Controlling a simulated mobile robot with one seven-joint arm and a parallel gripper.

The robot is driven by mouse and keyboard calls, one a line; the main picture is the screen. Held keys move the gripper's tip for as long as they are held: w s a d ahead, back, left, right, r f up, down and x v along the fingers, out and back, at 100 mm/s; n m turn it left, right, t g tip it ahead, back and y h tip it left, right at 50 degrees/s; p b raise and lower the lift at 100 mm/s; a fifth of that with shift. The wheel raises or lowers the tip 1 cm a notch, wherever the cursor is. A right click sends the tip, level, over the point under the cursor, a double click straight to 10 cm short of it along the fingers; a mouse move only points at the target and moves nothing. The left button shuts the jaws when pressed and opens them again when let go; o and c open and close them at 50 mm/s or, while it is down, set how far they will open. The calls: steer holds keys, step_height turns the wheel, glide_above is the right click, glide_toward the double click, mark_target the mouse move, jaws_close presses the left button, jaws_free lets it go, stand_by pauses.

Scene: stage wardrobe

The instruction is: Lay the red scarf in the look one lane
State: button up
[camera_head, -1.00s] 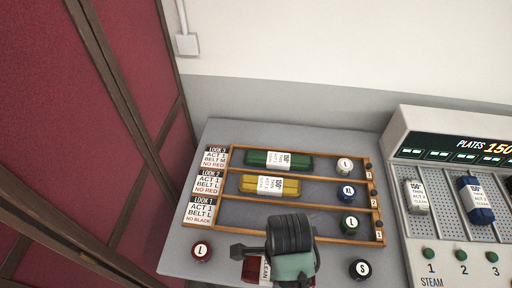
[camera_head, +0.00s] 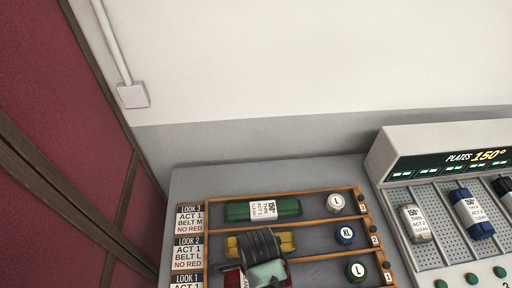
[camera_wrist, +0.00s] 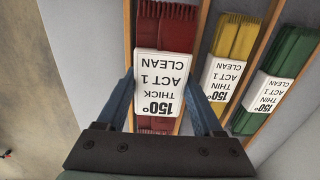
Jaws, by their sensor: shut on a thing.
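The red scarf (camera_wrist: 176,28), with a white tag reading 150°, THICK, ACT 1, CLEAN, is between the fingers of my gripper (camera_wrist: 159,80), which is shut on it. In the wrist view it lines up between two wooden dividers, left of the yellow scarf's lane. I cannot tell whether it touches the lane floor. In the head view, my gripper (camera_head: 264,268) hides most of it; a red edge (camera_head: 232,279) shows. The look one card (camera_head: 188,280) is cut off at the bottom edge, and the look one lane is mostly out of view or covered.
The yellow scarf (camera_head: 288,242) lies in the look two lane, partly behind my gripper. The green scarf (camera_head: 285,207) lies in the look three lane. Round L, XL and L pieces (camera_head: 344,234) sit at the lanes' right ends. A steam machine (camera_head: 440,190) stands at right.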

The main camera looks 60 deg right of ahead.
steer(key=shift+f, duration=2.3)
steer(key=shift+f, duration=0.15)
steer(key=o, duration=1.2)
